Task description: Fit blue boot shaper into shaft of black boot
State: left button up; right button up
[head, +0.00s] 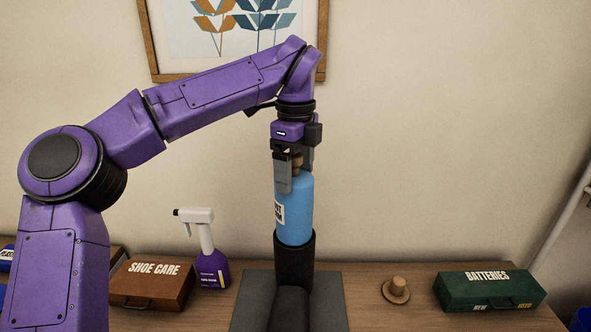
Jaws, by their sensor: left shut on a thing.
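The blue boot shaper (295,213) is an upright light-blue cylinder with a white label and a wooden knob on top. My left gripper (293,177) points down from above and is shut on the top of the shaper, around the knob. The black boot (294,263) stands upright below, on a dark grey mat (254,302), its foot toward me. The shaper's lower end meets the boot's shaft opening and seems to sit just inside the rim; most of the shaper shows above. How deep it goes is hidden by the shaft. My right gripper is out of view.
A brown shoe care box (152,284) and a purple-and-white spray bottle (211,262) stand left of the mat. A wooden knobbed piece (396,290) and a green batteries box (489,291) are on the right. Some bare wooden top lies between mat and batteries box.

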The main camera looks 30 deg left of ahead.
pick_arm(q)
jog(key=shift+f+b, duration=1.45)
jog(key=shift+b, duration=0.5)
dwell(1.8)
jog(key=shift+f+b, duration=2.1)
jog(key=shift+b, duration=0.4)
dwell(1.8)
